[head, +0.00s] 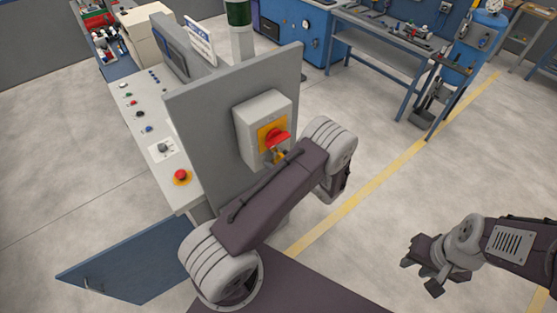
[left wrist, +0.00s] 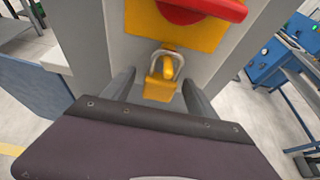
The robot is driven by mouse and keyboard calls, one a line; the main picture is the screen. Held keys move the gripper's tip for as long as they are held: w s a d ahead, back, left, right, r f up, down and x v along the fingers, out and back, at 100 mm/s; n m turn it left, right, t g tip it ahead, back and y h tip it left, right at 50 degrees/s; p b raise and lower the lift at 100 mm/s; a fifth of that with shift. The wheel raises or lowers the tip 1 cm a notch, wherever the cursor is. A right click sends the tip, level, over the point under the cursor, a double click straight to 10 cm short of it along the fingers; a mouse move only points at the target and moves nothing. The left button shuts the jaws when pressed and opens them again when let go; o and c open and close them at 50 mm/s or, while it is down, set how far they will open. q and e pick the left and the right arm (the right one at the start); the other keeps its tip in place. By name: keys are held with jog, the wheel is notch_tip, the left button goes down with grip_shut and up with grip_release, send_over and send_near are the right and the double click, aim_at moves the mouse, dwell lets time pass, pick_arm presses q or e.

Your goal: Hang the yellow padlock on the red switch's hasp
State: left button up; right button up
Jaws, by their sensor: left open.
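The red switch (head: 277,138) sits on a yellow plate on a grey box; it also shows at the top of the left wrist view (left wrist: 200,8). Below it is the yellow hasp (left wrist: 167,68). The yellow padlock (left wrist: 160,91) hangs there with its silver shackle around the hasp, as far as I can see. My left gripper (left wrist: 158,78) is open, with one finger on each side of the padlock and gaps visible. In the head view my left arm hides that gripper and part of the padlock. My right gripper (head: 422,275) is open and empty, away at lower right.
The switch box (head: 247,130) is mounted on an upright grey panel (head: 205,125). A sloped console with buttons (head: 140,110) and a red emergency stop (head: 181,176) is at its left. Blue workbenches (head: 375,40) stand behind.

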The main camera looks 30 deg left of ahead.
pick_arm(q)
jog(key=b+v, duration=0.2)
jog(key=v, duration=0.6)
jog(key=shift+b, duration=0.4)
jog(key=shift+d, duration=0.1)
jog(key=s+a+f+n+g+h+b, duration=0.1)
jog(key=s+f+n+g+h+b, duration=0.25)
jog(key=s+n, duration=0.3)
jog(key=s+f+n+g+h+b, duration=0.3)
jog(key=s+n+b, duration=0.15)
jog(key=s, duration=0.25)
jog(key=s+d+n+t+h+b, duration=0.2)
jog(key=d+n+h, duration=0.3)
jog(key=n, duration=0.6)
jog(key=shift+s+d+f+n+t+h+b, duration=0.15)
jog(key=shift+d+f+n+t+h+b, duration=0.2)
jog(key=shift+h+b, duration=0.2)
